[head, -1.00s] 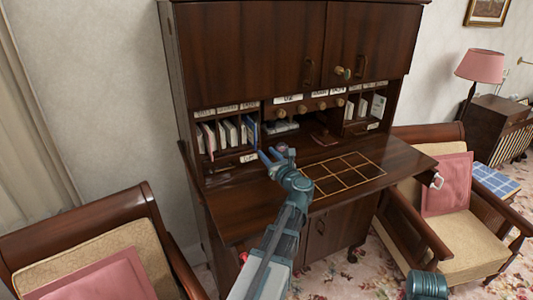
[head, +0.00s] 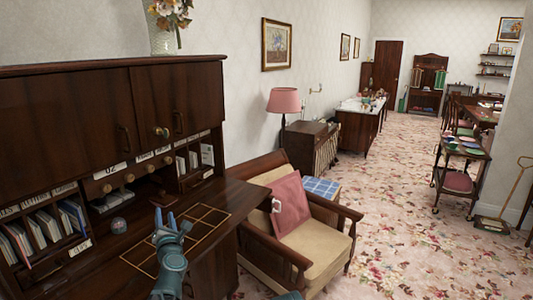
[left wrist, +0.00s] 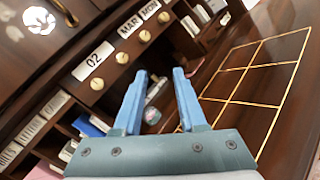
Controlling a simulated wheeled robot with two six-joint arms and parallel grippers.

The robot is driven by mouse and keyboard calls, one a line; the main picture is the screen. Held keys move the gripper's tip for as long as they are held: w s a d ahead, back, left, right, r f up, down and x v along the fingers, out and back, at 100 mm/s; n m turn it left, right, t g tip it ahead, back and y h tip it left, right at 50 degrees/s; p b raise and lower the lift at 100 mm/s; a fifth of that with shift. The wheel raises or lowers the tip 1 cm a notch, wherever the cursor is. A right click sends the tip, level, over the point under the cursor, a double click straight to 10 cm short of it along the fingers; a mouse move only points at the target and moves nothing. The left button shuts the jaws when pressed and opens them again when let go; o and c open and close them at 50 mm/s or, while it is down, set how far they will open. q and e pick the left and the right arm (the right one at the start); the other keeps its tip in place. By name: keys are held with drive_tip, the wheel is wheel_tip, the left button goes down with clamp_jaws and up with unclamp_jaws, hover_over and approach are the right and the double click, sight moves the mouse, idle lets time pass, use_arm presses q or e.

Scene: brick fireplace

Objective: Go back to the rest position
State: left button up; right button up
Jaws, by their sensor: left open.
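The left wrist view shows the same open fingers (left wrist: 162,75) pointing toward the desk's pigeonholes and small drawers. A small round glassy object (head: 118,225) sits on the desk left of the gripper; it shows partly behind the fingers in the left wrist view (left wrist: 152,114).
The dark wooden desk (head: 75,110) has cupboard doors above and books (head: 42,230) in its slots. An armchair (head: 320,225) with a pink cushion stands right of it. Beyond are a pink lamp (head: 284,100) and a trolley (head: 462,170). Carpeted floor (head: 410,220) is open on the right.

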use_arm(q)
drive_tip(key=s+d+f+m+g+h, duration=0.2)
drive_tip(key=d+f+m+h, duration=0.25)
drive_tip(key=d+m, duration=0.35)
drive_tip(key=s+d+f+m+g+h, duration=0.1)
drive_tip(key=d+f+m+g+h, duration=0.15)
drive_tip(key=d+m+h, duration=0.6)
drive_tip(key=s+d+f+m+g+h, duration=0.15)
drive_tip(key=d+f+m, duration=0.3)
drive_tip(key=d, duration=0.65)
drive_tip(key=s+d+f+m+g+y, duration=0.1)
drive_tip(key=s+d+f+m+g, duration=0.2)
drive_tip(key=s+f+m, duration=0.3)
drive_tip(key=s+d+f+m+g+y, duration=0.1)
drive_tip(key=s+d+f+m+g, duration=0.1)
drive_tip(key=s+f+m+g, duration=0.35)
drive_tip(key=s+a+m+g+y, duration=0.1)
drive_tip(key=s+a+m+y, duration=0.1)
drive_tip(key=s, duration=0.5)
drive_tip(key=s+a+f+m+g+y, duration=0.1)
drive_tip(key=s+a+m+g+y, duration=0.1)
drive_tip(key=s, duration=0.5)
drive_tip(key=shift+s+a+m+y, duration=0.3)
drive_tip(key=shift+a+m+y, duration=0.1)
drive_tip(key=shift+y, duration=0.45)
